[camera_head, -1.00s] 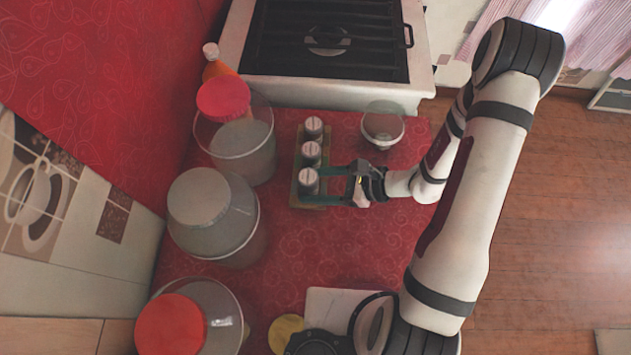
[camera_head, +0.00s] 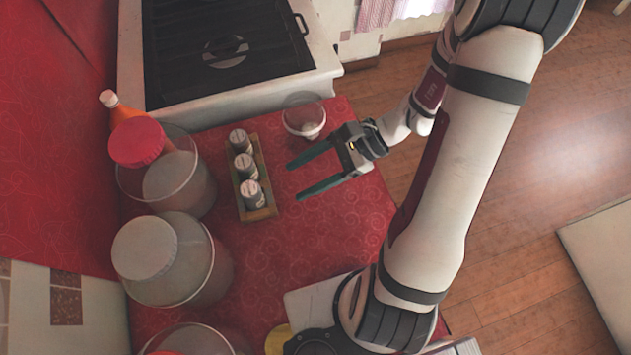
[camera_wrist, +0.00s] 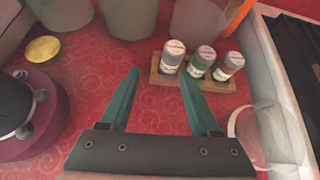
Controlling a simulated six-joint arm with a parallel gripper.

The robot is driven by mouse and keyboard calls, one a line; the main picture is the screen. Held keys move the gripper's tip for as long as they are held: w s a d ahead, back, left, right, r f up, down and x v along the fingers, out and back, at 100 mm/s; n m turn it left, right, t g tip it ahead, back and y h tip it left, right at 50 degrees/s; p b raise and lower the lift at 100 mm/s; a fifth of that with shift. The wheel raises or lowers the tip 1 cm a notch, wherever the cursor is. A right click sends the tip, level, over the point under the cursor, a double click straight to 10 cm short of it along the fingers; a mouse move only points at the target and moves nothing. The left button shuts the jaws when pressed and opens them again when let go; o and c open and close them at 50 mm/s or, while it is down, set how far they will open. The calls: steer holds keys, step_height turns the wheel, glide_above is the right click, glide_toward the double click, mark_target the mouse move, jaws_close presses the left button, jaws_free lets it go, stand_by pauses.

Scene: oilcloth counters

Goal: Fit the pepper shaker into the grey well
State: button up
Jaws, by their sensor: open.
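A narrow wooden rack (camera_head: 262,213) stands on the red oilcloth with three grey-capped shakers in a row: far (camera_head: 239,140), middle (camera_head: 244,166) and near (camera_head: 252,193). In the wrist view, the near shaker (camera_wrist: 172,57) is at left, the green-banded middle one (camera_wrist: 202,61) is centre, and the far one (camera_wrist: 229,66) is at right. All look upright. I cannot tell which is the pepper shaker, and the well floors are hidden. My gripper (camera_head: 293,182) is open and empty, right of the rack and apart from it; its fingers (camera_wrist: 158,73) point towards the rack side.
Large clear jars (camera_head: 180,265) and an orange bottle (camera_head: 128,112) stand left of the rack. A glass bowl (camera_head: 304,117) is close beyond my gripper, near the stove (camera_head: 230,60). A yellow disc (camera_wrist: 43,49) lies nearer my base.

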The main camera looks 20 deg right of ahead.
steer(key=s+r+n+h, duration=0.9)
steer(key=s+r+n, duration=0.2)
steer(key=s, duration=0.1)
steer(key=shift+a+n+g, duration=0.15)
steer(key=shift+n+g, duration=0.15)
steer(key=shift+n, duration=0.1)
